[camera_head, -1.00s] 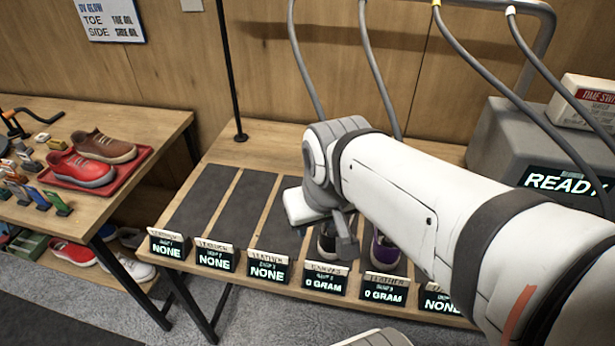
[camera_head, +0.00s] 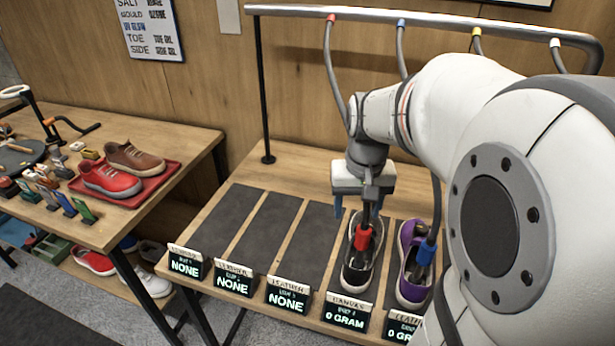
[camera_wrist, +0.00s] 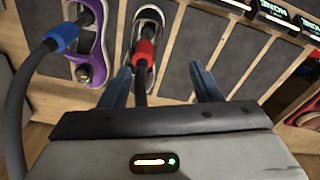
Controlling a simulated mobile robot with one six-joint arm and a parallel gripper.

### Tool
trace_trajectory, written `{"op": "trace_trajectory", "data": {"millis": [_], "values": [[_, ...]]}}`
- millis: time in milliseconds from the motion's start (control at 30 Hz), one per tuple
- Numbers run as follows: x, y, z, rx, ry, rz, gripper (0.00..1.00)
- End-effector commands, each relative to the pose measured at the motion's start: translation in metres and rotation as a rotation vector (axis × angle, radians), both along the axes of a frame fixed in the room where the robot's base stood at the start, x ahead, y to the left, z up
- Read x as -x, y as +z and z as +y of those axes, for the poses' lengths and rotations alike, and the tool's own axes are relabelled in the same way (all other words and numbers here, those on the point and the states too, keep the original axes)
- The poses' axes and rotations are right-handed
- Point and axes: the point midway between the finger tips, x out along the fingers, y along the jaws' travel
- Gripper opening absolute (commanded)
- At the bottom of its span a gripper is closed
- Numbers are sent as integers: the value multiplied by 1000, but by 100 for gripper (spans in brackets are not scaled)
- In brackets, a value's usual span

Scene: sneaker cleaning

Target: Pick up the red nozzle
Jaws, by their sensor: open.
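The red nozzle (camera_head: 363,237) hangs at the end of a grey hose, over the opening of a dark sneaker (camera_head: 352,278). It also shows in the wrist view (camera_wrist: 144,53), just past the fingertips and closer to the left finger than to the right. My gripper (camera_head: 358,207) is above the nozzle, pointing down, with its blue fingers apart. In the wrist view my gripper (camera_wrist: 163,75) is open, and the red nozzle's hose passes between the fingers. I see no finger clearly touching the nozzle. My gripper hides part of the hose in the head view.
A blue nozzle (camera_head: 427,252) hangs over the purple sneaker (camera_head: 408,285) to the right. An overhead rail (camera_head: 400,15) carries several hoses. Slot signs line the table's front edge. A red tray (camera_head: 165,178) with shoes is on the left table. Empty dark mats (camera_head: 265,232) lie left of the dark sneaker.

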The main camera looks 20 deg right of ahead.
Motion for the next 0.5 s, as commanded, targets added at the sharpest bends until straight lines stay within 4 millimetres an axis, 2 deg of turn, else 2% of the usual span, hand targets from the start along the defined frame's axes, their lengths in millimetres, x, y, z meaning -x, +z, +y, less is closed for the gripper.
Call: {"op": "trace_trajectory", "data": {"millis": [33,100,200,500], "values": [[-10,-10,-13,-7,-32,26,58],[-20,-17,-27,-14,-63,50,58],[-28,-24,-40,-21,-92,72,58],[-32,-51,-46,-26,-106,86,58]]}}
